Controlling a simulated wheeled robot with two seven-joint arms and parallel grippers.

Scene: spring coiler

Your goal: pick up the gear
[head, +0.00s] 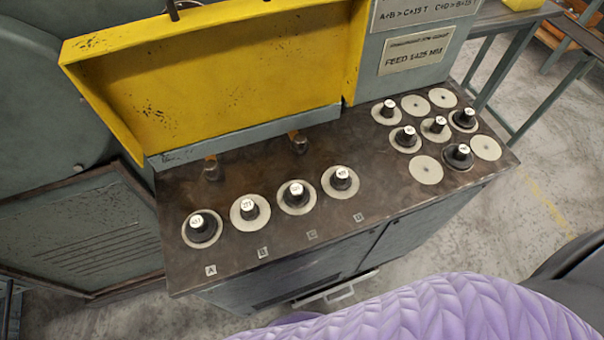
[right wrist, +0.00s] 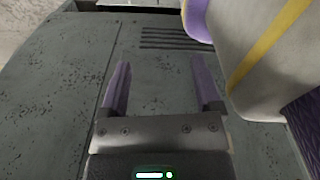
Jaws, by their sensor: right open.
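Several dark gears with white-topped knobs stand on pale discs on the machine's top. Four are in a row behind the letter labels: gear A (head: 200,227), gear B (head: 249,211), gear C (head: 296,194) and gear D (head: 341,181). More gears stand at the right, among them one at the back right (head: 464,118) and one at the front right (head: 459,155). The pictures do not show which gear the task means. My right gripper (right wrist: 163,88) is open and empty in the right wrist view, over a grey panel with vent slots. My left gripper is not in view.
The dark tabletop (head: 385,205) is clear between the row and the right group. Several pale discs, such as the front one (head: 426,170), are empty. A raised yellow cover (head: 215,85) stands behind the row. A handle (head: 335,290) sticks out at the front.

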